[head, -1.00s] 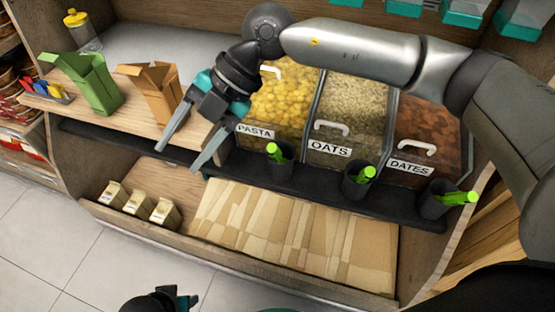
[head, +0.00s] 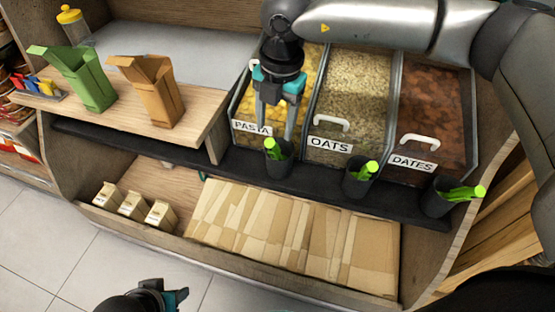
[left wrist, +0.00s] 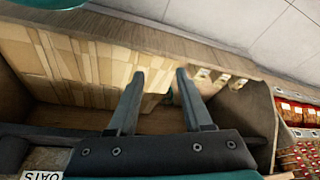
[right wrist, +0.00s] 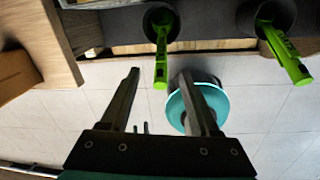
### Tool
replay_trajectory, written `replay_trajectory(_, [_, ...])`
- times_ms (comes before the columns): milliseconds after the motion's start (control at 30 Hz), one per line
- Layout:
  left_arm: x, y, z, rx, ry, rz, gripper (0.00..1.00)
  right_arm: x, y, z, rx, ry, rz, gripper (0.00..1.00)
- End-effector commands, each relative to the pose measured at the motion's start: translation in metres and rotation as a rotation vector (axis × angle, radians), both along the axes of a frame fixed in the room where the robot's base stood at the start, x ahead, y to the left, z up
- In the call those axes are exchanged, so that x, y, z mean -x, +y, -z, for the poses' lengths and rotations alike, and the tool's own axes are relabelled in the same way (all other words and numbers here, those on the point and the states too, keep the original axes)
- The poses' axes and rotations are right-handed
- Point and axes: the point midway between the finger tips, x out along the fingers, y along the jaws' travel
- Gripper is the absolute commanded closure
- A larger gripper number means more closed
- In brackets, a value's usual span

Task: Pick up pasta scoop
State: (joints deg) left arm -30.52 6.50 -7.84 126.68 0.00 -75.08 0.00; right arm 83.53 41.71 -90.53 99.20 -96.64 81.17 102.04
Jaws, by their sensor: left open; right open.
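The pasta scoop (head: 271,145) stands in a dark cup (head: 279,167) on the ledge below the bin labelled PASTA (head: 251,127). Only its bright green handle shows; the rest is hidden in the cup. My right gripper (head: 274,130) is open and empty, pointing down just above and behind the scoop. My left gripper (head: 178,297) is at the bottom of the head view; in the left wrist view (left wrist: 159,76) it is open and empty.
Similar green scoops stand in cups below the oats bin (head: 360,172) and the dates bin (head: 455,195). A wooden counter end (head: 213,140) is close left of the pasta cup, with a brown bag (head: 150,92) and a green bag (head: 83,80). The floor in front is clear.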

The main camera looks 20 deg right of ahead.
Motion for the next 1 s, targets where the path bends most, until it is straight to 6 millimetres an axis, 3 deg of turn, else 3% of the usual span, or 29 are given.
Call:
replay_trajectory(133, [0.0,0.0,-0.013,0.002,-0.021,-0.001,0.5,-0.001,0.001,0.019,0.001,0.001,-0.001,0.38])
replay_trajectory(633, [0.002,0.001,-0.043,0.009,-0.066,-0.001,0.5,-0.002,0.002,0.046,-0.001,-0.001,-0.001,0.38])
replay_trajectory(1000, [-0.025,-0.028,-0.037,0.093,-0.269,0.045,0.5,-0.003,0.002,0.071,-0.001,0.001,-0.002,0.38])
